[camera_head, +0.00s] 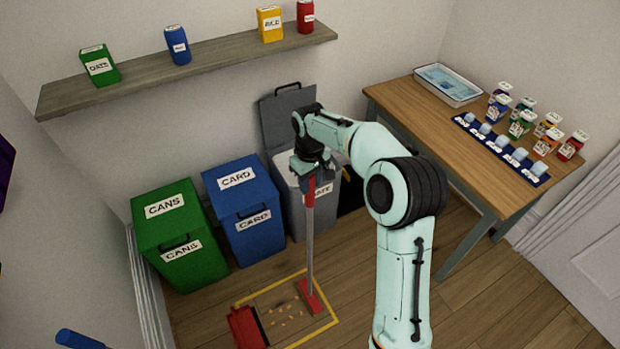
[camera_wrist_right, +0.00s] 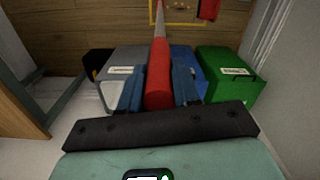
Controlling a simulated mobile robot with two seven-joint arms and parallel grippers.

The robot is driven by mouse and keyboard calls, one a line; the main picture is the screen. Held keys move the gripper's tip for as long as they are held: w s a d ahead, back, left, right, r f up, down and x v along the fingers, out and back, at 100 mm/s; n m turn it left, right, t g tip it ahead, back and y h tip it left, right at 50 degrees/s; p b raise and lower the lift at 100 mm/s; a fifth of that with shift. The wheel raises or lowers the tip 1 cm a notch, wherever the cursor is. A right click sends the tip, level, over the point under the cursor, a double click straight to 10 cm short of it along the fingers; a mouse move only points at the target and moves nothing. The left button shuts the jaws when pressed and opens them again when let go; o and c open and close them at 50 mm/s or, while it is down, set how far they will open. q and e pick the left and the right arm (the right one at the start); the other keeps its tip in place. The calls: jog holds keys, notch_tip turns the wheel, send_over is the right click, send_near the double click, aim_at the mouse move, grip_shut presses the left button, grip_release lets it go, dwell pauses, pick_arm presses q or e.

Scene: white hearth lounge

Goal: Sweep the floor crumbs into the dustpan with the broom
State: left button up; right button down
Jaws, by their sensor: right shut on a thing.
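My right gripper (camera_head: 313,160) is shut on the red grip of the broom (camera_head: 309,240). The broom stands nearly upright, its red head (camera_head: 311,297) at the floor inside a yellow outline, to the right of the crumbs. The crumbs (camera_head: 284,311) are small tan bits scattered on the wood floor. The red dustpan (camera_head: 246,328) lies at the left side of the outline, left of the crumbs. In the right wrist view the red handle (camera_wrist_right: 158,80) sits between the two blue fingers (camera_wrist_right: 158,88). My left gripper is not in view.
A green CANS bin (camera_head: 178,232), a blue CARD bin (camera_head: 242,208) and a grey bin (camera_head: 297,206) with its lid up stand behind the outline. A table (camera_head: 440,130) with a tray and several jars stands at right. A shelf (camera_head: 200,68) hangs above the bins.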

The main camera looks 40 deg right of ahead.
jog(key=shift+f, duration=0.45)
jog(key=shift+w+a+p, duration=0.35)
jog(key=shift+w+a, duration=1.25)
jog(key=shift+a, duration=4.85)
jog(key=shift+w+a+p, duration=0.35)
jog(key=shift+w+a, duration=1.2)
jog(key=shift+a, duration=4.85)
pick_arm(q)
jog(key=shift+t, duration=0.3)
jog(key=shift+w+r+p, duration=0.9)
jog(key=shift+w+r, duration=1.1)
pick_arm(e)
jog(key=shift+s+d+r, duration=0.1)
jog(key=shift+d+r, duration=0.05)
jog(key=shift+r, duration=0.7)
jog(key=shift+w+d+r, duration=0.1)
jog(key=shift+d+r, duration=0.1)
jog(key=shift+r, duration=0.7)
jog(key=shift+s+d+r, duration=0.1)
jog(key=shift+d+r, duration=0.05)
jog(key=shift+r, duration=0.7)
